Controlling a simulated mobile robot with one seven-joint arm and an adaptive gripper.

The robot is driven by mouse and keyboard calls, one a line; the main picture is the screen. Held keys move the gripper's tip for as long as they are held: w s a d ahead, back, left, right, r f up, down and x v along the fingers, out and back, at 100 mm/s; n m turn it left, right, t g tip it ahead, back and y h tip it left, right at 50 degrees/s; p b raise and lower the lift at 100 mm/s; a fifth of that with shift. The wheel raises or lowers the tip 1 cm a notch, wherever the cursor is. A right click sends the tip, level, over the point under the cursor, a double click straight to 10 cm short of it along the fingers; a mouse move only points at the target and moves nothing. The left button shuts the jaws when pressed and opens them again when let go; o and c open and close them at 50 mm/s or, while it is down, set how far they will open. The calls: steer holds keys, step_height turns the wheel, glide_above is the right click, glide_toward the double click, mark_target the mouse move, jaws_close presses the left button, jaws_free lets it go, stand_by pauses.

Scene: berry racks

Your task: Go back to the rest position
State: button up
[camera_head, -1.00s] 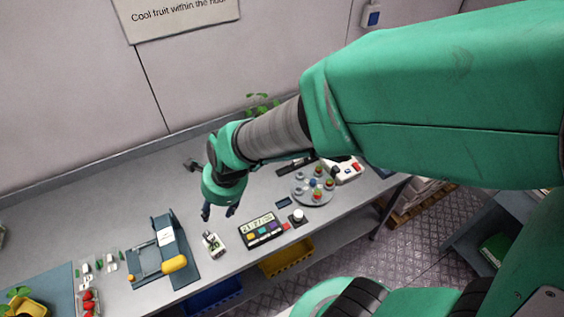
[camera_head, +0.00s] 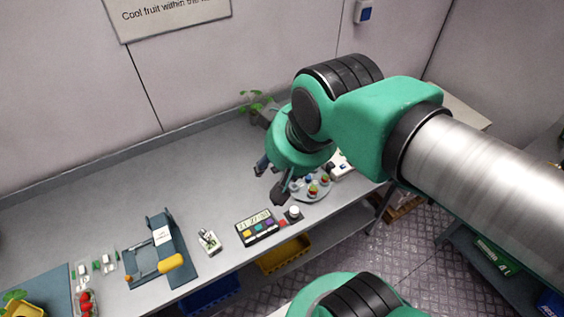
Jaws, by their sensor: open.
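My gripper (camera_head: 269,180) hangs at the end of my green arm above the right part of the grey bench. Its dark fingers are apart and nothing shows between them. It is to the left of the round grey tray with coloured pieces and partly covers it. My arm bends from the right side of the picture and hides part of the bench's back right.
The grey bench (camera_head: 120,200) holds a timer (camera_head: 257,227), a small white item (camera_head: 209,241), a blue device with a yellow handle (camera_head: 152,251), a round tray (camera_head: 319,194) and strawberries (camera_head: 86,302). A plant (camera_head: 252,103) stands at the back. Yellow (camera_head: 283,256) and blue (camera_head: 208,296) bins sit below.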

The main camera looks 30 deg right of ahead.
steer(key=shift+s+d+r+n, duration=0.3)
steer(key=shift+s+d+n, duration=0.05)
steer(key=shift+s+n, duration=0.05)
step_height(320, 180, down, 7)
steer(key=b, duration=0.6)
steer(key=shift+r+b, duration=0.15)
steer(key=shift+b, duration=0.2)
